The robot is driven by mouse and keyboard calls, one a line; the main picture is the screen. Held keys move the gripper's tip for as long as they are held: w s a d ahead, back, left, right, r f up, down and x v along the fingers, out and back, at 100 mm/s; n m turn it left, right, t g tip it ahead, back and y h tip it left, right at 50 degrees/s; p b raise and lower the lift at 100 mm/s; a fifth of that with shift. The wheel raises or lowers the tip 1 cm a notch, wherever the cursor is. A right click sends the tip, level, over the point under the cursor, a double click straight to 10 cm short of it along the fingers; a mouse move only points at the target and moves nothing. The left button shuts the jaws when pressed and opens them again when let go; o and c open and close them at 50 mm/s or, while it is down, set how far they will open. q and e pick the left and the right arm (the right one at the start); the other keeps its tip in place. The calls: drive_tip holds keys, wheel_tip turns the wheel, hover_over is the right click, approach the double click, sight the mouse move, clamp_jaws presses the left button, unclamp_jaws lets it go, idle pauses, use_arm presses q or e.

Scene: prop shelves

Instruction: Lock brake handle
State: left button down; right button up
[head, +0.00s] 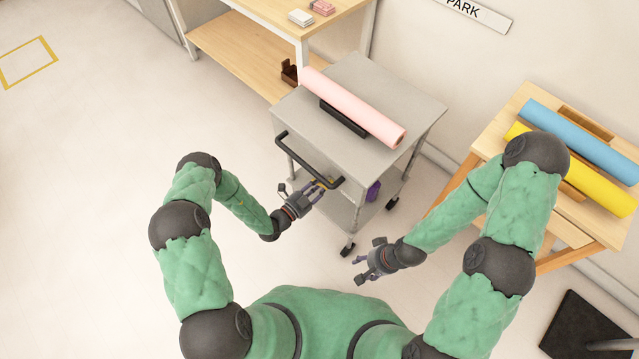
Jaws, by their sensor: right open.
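A grey wheeled cart (416,104) has a black bar handle (307,158) along its near left side. No separate brake lever can be made out, and the bar handle is the only handle I see on the cart. My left gripper (319,189) is at the lower right end of the handle. Whether it touches the handle, and whether its fingers are closed, is too small to tell. My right gripper (363,271) is open and empty, in front of the cart near its lower caster and apart from the handle.
A pink roll (352,106) lies in a black holder on the cart's top. A wooden table (488,150) at the right carries blue (580,139) and yellow (590,185) rolls. A wooden bench (235,50) stands behind the cart. The floor at left is clear.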

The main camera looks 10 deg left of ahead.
use_arm(q)
drive_tip(key=shift+d+f+n, duration=0.1)
drive_tip(key=shift+n, duration=0.2)
drive_tip(key=c, duration=1.3)
unclamp_jaws()
drive_tip(key=shift+o, duration=0.2)
drive_tip(key=v, duration=1.2)
